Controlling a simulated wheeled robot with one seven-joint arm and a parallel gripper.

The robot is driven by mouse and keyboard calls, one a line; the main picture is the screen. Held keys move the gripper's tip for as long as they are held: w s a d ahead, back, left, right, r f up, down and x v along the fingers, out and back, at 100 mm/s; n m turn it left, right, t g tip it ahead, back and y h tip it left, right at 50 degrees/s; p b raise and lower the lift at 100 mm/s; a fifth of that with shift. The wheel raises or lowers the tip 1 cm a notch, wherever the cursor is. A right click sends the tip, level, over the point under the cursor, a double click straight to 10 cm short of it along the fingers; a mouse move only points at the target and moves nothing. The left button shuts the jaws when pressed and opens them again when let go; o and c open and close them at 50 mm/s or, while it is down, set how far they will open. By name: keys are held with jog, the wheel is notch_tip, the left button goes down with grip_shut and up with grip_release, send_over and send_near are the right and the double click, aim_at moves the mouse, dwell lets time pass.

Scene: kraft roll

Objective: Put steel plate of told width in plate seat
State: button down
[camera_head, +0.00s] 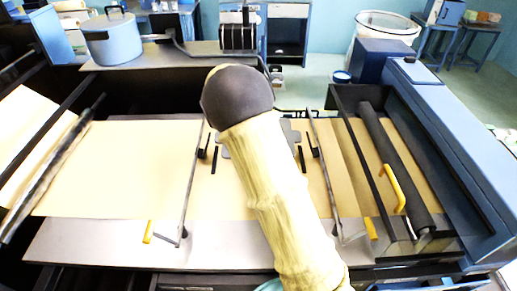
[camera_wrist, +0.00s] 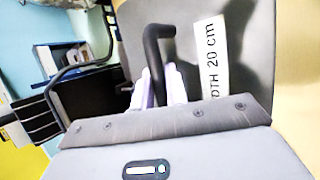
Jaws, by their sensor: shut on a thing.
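My gripper (camera_wrist: 160,86) is shut on the black bent handle (camera_wrist: 152,48) of a grey steel plate (camera_wrist: 245,60) in the wrist view. The plate carries a white label (camera_wrist: 211,60) on which "20 cm" can be read. In the head view my arm, with its cream sleeve and dark rounded joint, covers the middle and hides the gripper. A grey shape (camera_head: 290,132) shows partly behind the arm; I cannot tell whether it is the held plate or the seat. Short black bars (camera_head: 215,160) lie on either side of the arm on the brown paper.
Brown kraft paper (camera_head: 120,165) runs across the machine bed. Thin upright rods (camera_head: 190,190) stand left and right of the middle. A dark roller (camera_head: 395,165) with a yellow handle (camera_head: 392,188) is at right. A rack of dark plates (camera_head: 238,37) and a pot (camera_head: 112,40) stand behind.

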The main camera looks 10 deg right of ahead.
notch_tip(320, 180, down, 7)
jog(key=p, duration=0.1)
jog(key=shift+r, duration=0.15)
jog(key=shift+f+p, duration=0.5)
jog(key=shift+f, duration=1.5)
jog(key=shift+f, duration=0.1)
jog(key=c, duration=1.4)
grip_release()
jog(key=b+v, duration=0.3)
jog(key=v, duration=0.9)
